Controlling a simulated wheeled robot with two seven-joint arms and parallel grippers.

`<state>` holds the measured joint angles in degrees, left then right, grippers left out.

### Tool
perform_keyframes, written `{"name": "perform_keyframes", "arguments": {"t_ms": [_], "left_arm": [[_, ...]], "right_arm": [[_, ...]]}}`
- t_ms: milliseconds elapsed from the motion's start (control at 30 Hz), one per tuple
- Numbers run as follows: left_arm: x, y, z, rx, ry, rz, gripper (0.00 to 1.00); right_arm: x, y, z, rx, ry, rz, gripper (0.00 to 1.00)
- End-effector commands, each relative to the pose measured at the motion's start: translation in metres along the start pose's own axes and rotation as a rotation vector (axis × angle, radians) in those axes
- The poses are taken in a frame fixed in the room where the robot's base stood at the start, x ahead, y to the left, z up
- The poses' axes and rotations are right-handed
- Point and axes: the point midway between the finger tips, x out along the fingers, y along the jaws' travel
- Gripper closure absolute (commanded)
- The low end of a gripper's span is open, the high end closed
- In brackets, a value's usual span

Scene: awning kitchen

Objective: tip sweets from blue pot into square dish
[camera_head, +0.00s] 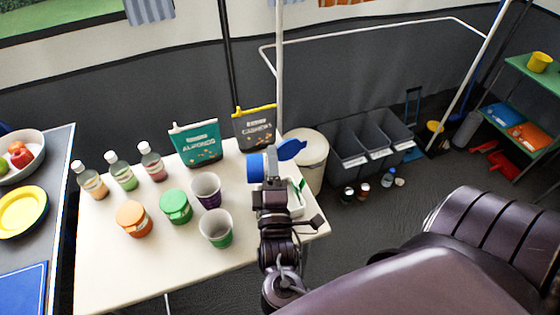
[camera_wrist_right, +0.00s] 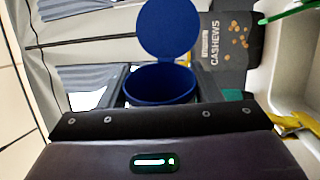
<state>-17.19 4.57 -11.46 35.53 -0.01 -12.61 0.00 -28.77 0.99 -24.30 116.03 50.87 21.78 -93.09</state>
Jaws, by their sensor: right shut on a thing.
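My right gripper (camera_head: 271,166) is shut on the blue pot (camera_head: 255,169) and holds it up above the right end of the table. The pot lies tipped on its side, its mouth towards the right, with its blue lid (camera_head: 292,149) hinged open. In the right wrist view the pot (camera_wrist_right: 160,84) sits between the fingers and its dark mouth shows; I cannot make out sweets in it. The white square dish (camera_head: 297,209) is on the table below, partly hidden by my gripper. Something green shows at the dish. My left gripper is not in view.
On the white table (camera_head: 120,262) stand an orange-lidded jar (camera_head: 134,219), a green-lidded jar (camera_head: 175,207), two cups (camera_head: 206,190), several bottles (camera_head: 122,171), an almonds bag (camera_head: 196,143) and a cashews bag (camera_head: 254,128). A white bin (camera_head: 308,160) stands behind the table's right end.

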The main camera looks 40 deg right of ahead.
Motion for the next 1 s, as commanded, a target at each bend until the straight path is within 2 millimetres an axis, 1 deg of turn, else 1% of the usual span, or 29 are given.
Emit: {"name": "perform_keyframes", "arguments": {"t_ms": [633,1000], "left_arm": [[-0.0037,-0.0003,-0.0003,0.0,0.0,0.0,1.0],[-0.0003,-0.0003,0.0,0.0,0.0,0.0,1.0]], "right_arm": [[0.0003,0.0012,0.0031,0.085,-0.02,0.001,0.68],[-0.001,-0.0043,0.005,0.134,-0.031,0.001,0.68]]}}
